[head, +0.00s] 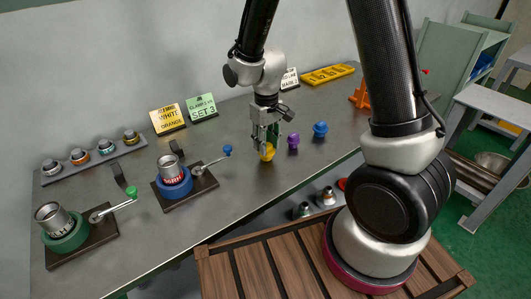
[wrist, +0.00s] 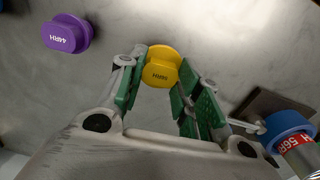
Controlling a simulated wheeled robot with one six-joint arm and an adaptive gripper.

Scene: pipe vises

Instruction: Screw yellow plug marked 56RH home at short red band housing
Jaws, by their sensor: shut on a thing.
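The yellow plug (head: 267,153) is at the tips of my gripper (head: 267,143), over the bench. In the wrist view the plug (wrist: 163,65) sits between the green-padded fingers (wrist: 160,82), which close on its sides. Its top carries small upside-down lettering that looks like 56RH. The short housing with the red band (head: 171,168) stands upright in a blue vise (head: 174,187), left of my gripper, its open end up. In the wrist view its red band (wrist: 295,143) shows at the lower right, partly cut off. I cannot tell whether the plug still touches the bench.
A purple plug (head: 293,140) and a blue plug (head: 320,130) stand right of my gripper. A blue-knobbed crank (head: 208,163) juts from the blue vise. Another housing (head: 50,215) stands in a green vise. Signs (head: 168,118) line the back. The bench between gripper and blue vise is mostly clear.

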